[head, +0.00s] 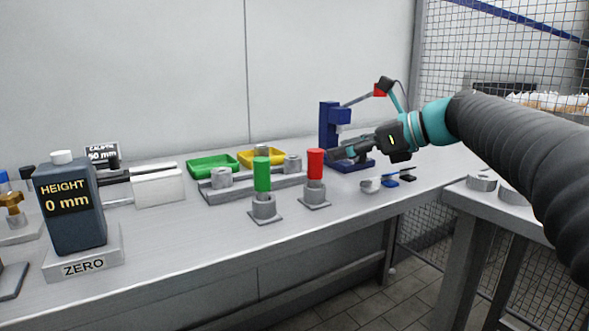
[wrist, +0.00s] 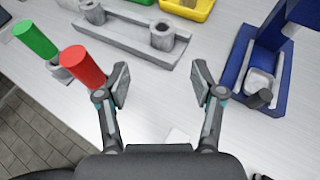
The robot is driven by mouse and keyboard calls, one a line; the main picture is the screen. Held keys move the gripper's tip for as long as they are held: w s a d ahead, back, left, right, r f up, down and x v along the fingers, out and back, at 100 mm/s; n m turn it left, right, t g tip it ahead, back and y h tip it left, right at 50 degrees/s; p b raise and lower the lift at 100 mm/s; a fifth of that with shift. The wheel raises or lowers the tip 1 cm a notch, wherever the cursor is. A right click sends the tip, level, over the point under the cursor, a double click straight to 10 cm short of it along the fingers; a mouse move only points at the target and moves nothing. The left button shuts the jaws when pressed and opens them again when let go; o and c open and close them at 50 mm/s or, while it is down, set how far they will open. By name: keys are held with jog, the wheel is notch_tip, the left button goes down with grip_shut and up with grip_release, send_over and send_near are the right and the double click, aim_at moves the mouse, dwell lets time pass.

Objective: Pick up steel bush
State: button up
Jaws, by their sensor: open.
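Two grey hollow cylinders that look like steel bushes sit apart on a long grey rail block. One bush (head: 292,163) is at its right end and shows its dark bore in the wrist view (wrist: 162,37). The other bush (head: 221,176) is near the left end, also at the top of the wrist view (wrist: 93,12). My gripper (wrist: 160,83) is open and empty above the bench, with bare bench between its fingers. In the head view my gripper (head: 338,154) is right of the red plug, before the blue press. The right-hand bush is ahead of the fingertips, apart from them.
A red plug (head: 315,163) and a green plug (head: 262,174) stand in grey holders; the red one is close to my left finger in the wrist view. A blue press (head: 328,125) stands to the right. Green (head: 213,165) and yellow (head: 262,158) trays lie behind the rail.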

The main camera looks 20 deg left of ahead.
aim_at(300, 158)
jog(key=x, duration=0.6)
jog(key=shift+f, duration=0.1)
jog(key=shift+w+r+b+x, duration=0.15)
jog(key=shift+b+x, duration=0.1)
jog(key=shift+x, duration=1.1)
jog(key=shift+w+r+b+x, duration=0.1)
jog(key=shift+r+b+x, duration=0.1)
jog(key=shift+x, duration=1.15)
jog(key=c, duration=1.3)
